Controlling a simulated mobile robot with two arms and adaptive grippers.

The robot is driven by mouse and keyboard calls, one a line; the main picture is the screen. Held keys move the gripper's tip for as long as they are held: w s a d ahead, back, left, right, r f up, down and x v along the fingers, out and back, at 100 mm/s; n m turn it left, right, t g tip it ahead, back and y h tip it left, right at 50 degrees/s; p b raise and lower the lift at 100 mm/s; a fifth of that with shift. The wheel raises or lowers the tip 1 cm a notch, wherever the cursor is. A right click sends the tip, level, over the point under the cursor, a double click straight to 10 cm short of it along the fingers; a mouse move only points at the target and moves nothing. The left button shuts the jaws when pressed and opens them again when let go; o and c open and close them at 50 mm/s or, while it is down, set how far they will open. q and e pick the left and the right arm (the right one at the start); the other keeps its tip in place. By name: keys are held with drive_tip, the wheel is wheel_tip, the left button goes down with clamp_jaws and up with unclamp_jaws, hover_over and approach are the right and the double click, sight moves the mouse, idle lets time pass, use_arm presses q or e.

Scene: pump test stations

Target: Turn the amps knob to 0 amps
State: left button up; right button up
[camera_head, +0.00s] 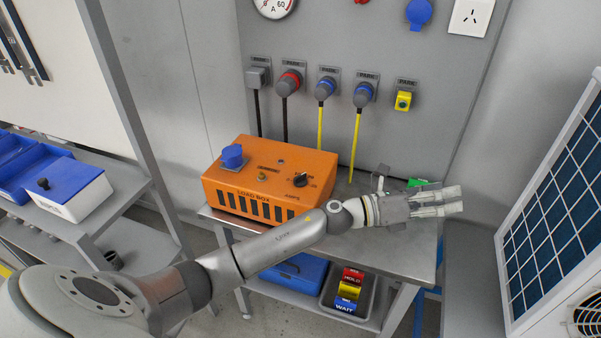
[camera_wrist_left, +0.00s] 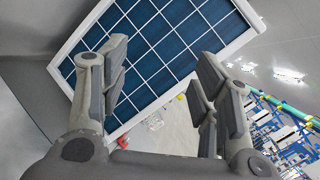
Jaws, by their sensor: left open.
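The black amps knob (camera_head: 300,179) is on the top right of the orange load box (camera_head: 231,195), which stands on a grey metal table. The "AMPS" lettering is next to it; the number it points at is too small to read. My left gripper (camera_head: 456,201) is to the right of the box, past its right edge, pointing right and away from the knob. In the left wrist view its fingers (camera_wrist_left: 160,85) are spread apart with nothing between them. The knob is not in that view. My right gripper is not in view.
A blue plug (camera_head: 232,155) sits on the box's top left. Behind, a grey panel (camera_head: 412,133) holds several parked plugs with hanging cables and a gauge (camera_head: 273,4). A solar panel (camera_head: 556,215) stands at the right. A tray (camera_head: 372,291) of labelled blocks lies on the lower shelf.

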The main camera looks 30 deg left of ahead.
use_arm(q)
drive_tip(key=m+g, duration=0.6)
drive_tip(key=m, duration=0.3)
wheel_tip(320, 180, up, 2)
drive_tip(key=m+g+y, duration=0.6)
drive_tip(key=m+y, duration=0.4)
drive_tip(key=y, duration=0.5)
hover_over(300, 175)
wheel_tip(300, 175, down, 9)
drive_tip(key=p, duration=0.3)
drive_tip(key=shift+f, duration=0.8)
drive_tip(key=c, duration=1)
